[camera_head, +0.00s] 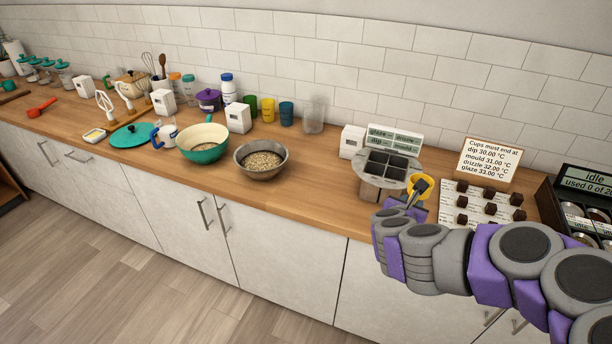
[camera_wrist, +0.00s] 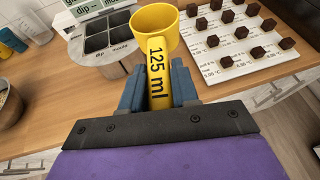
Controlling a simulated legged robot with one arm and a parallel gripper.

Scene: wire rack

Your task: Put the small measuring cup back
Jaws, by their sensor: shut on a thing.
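A yellow measuring cup (camera_wrist: 157,24) marked "125 ml" is held by its handle between the two blue fingers of my gripper (camera_wrist: 158,88). In the wrist view its bowl is beyond the fingertips and opens upward. In the head view the yellow cup (camera_head: 417,184) shows just in front of the round grey stand, partly hidden by my gripper (camera_head: 412,198). The cup looks raised above the counter, but the exact height is hard to tell.
A grey stand (camera_head: 365,180) with dark square compartments is left of the cup. A white sheet (camera_head: 452,188) with several brown cubes lies to the right. A steel bowl of grain (camera_head: 261,160) stands left. Bare counter (camera_head: 315,185) lies between bowl and stand.

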